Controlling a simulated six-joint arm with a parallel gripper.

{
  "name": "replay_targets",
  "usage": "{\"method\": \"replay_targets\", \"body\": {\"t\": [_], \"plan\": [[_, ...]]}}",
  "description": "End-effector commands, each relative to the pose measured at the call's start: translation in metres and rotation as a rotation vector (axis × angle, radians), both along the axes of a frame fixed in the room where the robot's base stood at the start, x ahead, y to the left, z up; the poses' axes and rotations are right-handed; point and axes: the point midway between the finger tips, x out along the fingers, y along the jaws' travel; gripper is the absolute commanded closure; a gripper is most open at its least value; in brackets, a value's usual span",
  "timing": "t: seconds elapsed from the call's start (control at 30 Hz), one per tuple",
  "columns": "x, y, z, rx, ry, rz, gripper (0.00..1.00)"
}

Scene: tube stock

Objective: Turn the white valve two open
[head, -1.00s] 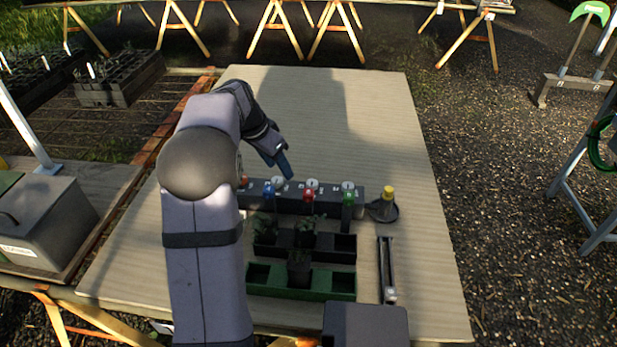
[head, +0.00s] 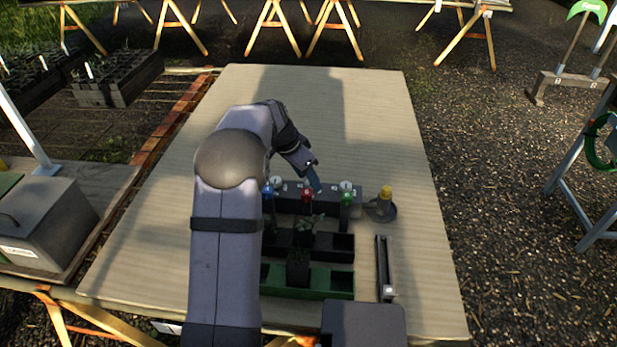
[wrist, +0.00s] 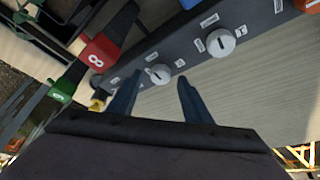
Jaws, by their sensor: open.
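A dark valve block (head: 330,192) stands across the table, with round white valve knobs on its top. In the wrist view one white knob (wrist: 158,74) shows between the fingertips, and another white knob (wrist: 220,42) sits to its right. Each has a dark pointer mark. The labels beside them are too small to read, so I cannot tell which is valve two. My gripper (head: 313,178) is over the middle of the block, fingers down, open and empty; it also shows in the wrist view (wrist: 157,86). It hides the middle knob in the head view.
Red (head: 307,194), blue (head: 268,190) and green (head: 346,198) tagged parts line the block's front. Planter trays (head: 340,282) with seedlings stand before it. The table behind is clear.

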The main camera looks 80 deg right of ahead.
Motion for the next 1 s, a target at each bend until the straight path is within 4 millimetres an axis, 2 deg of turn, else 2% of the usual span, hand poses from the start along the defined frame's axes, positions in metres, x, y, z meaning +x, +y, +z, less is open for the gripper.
{"method": "replay_targets", "body": {"t": [0.17, 0.43, 0.47, 0.6, 0.63, 1.0], "plan": [[-0.0026, -0.003, -0.009, -0.001, -0.001, 0.0, 0.55], [-0.003, -0.0034, -0.0104, -0.002, 0.0, -0.001, 0.55], [-0.0029, -0.0033, -0.0104, -0.001, 0.0, 0.0, 0.57], [-0.0029, -0.0033, -0.0103, -0.001, 0.0, 0.0, 0.91], [-0.0029, -0.0033, -0.0103, -0.001, 0.0, 0.0, 0.96], [-0.0034, -0.0027, -0.01, 0.0, 0.0, 0.038, 0.96]]}}
